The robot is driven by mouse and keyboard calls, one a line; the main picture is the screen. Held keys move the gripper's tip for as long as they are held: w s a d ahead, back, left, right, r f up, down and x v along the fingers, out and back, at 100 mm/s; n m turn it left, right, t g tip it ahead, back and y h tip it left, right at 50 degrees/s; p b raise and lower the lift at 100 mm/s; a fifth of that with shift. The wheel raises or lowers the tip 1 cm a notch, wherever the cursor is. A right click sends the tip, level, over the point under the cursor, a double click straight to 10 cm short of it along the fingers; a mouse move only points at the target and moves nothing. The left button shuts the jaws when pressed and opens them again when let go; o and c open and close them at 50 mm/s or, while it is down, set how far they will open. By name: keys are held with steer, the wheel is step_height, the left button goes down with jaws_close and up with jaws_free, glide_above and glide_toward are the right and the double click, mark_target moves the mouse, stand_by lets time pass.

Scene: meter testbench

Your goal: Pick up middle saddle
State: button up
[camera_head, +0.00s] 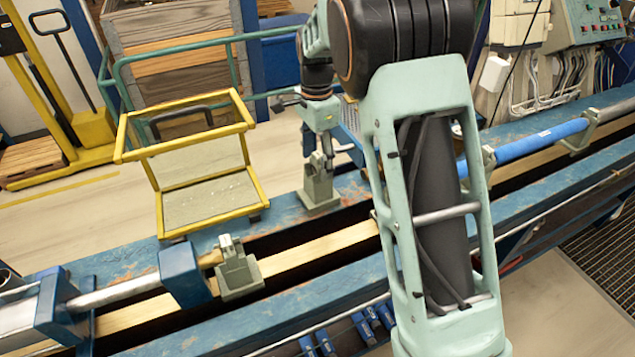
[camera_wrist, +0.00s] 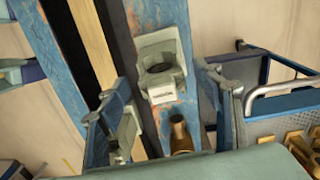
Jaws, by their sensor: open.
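A grey-green saddle (camera_head: 320,189), between the other saddles along the bench, stands upright on the far blue rail. I take it as the middle saddle. My gripper (camera_head: 318,128) is above it, pointing down, with its fingers spread. In the wrist view the saddle (camera_wrist: 161,72) shows its rounded notch, a dark round opening and a white label. It lies ahead between the open fingers of my gripper (camera_wrist: 178,112), with nothing held. The head view does not clearly show the gap between fingers and saddle.
Another saddle (camera_head: 239,272) stands to the left beside a blue block (camera_head: 185,275). On the right, a blue pipe (camera_head: 541,139) rests on further saddles. A yellow-framed cart (camera_head: 209,200) stands close behind the bench. A blue bin with a metal handle (camera_wrist: 285,105) is right in the wrist view.

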steer(key=f, duration=0.2)
steer(key=f+p, duration=0.1)
steer(key=f, duration=0.2)
steer(key=shift+w+d+f, duration=0.1)
steer(key=shift+w+d, duration=0.05)
steer(key=shift+d, duration=0.05)
steer(key=shift+w, duration=0.1)
jaws_close()
